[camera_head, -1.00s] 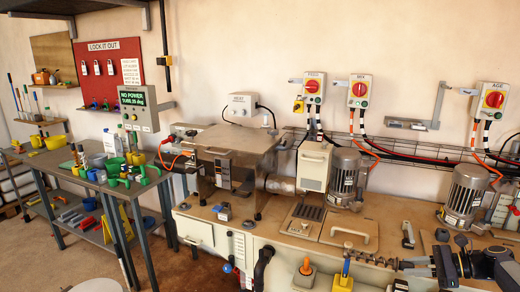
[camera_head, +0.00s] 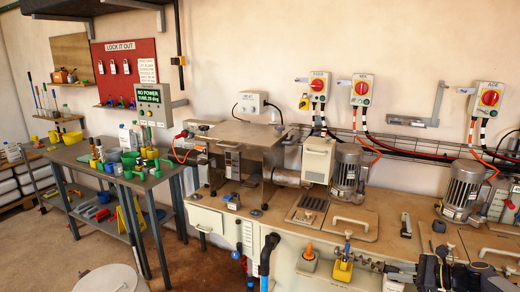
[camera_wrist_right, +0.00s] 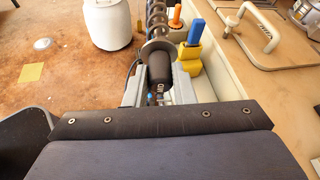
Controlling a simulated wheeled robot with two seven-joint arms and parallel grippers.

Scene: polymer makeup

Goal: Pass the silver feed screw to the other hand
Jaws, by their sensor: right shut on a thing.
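The silver feed screw (camera_head: 370,264) has a spiral shaft and lies roughly level at the bottom right of the head view, in front of the worktop's front edge. My right gripper (camera_head: 414,274) is shut on its end. In the right wrist view the screw (camera_wrist_right: 155,22) points away from my right gripper (camera_wrist_right: 158,90), and its dark end piece with a round collar sits between the two fingers. The screw's far tip is cut off by the top of that view. My left gripper does not show.
A yellow holder with a blue-handled tool (camera_head: 344,270) stands close to the screw, and an orange-knobbed piece (camera_head: 308,261) is left of it. Motors (camera_head: 463,192) stand on the worktop (camera_head: 275,215). Open floor lies left.

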